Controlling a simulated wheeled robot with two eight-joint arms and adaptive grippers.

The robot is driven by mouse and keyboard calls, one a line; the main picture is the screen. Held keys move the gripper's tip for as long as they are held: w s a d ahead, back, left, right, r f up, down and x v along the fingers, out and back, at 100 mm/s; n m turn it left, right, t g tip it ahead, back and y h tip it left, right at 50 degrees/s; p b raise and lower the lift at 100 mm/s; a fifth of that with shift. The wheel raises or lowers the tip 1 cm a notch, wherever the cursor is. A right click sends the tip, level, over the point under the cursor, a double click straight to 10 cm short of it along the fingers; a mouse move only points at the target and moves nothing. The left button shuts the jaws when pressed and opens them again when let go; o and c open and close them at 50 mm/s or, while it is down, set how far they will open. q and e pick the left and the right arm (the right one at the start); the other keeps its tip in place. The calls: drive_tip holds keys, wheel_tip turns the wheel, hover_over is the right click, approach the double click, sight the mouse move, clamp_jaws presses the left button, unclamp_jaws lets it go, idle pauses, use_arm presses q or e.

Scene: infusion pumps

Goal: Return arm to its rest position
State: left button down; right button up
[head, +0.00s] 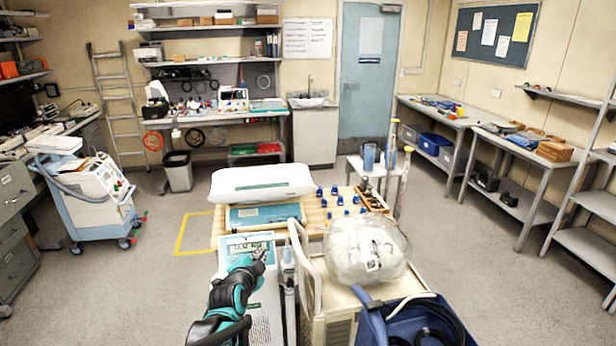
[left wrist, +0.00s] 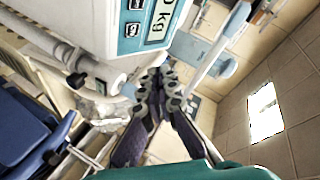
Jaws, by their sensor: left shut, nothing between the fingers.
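My left gripper (head: 262,256) reaches in from the bottom of the head view, black and teal, with its fingertips over the front of a white and teal device. The gripper is shut and empty. That display also shows in the head view (head: 240,248), beside the fingertips. I cannot tell whether the fingers touch the panel. My right gripper is not in view.
A white tray-like top (head: 262,181) sits behind the display. A clear plastic-wrapped bundle (head: 366,250) lies on a cream unit, and a blue bin (head: 405,318) is at front right. Floor is open at left.

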use_arm(q)
drive_tip(key=s+f+n+g, duration=0.2)
drive_tip(key=s+n, duration=0.1)
drive_tip(key=s, duration=0.8)
drive_tip(key=s+d+f+n+g+b, duration=0.1)
drive_tip(key=s+n, duration=0.3)
drive_tip(key=s, duration=0.7)
drive_tip(key=s+f+n+g, duration=0.2)
drive_tip(key=s+n+g, duration=0.2)
drive_tip(key=s, duration=0.7)
drive_tip(key=shift+s+d+f+b, duration=0.3)
drive_tip(key=shift+d+f+b, duration=0.05)
drive_tip(key=shift+d, duration=0.05)
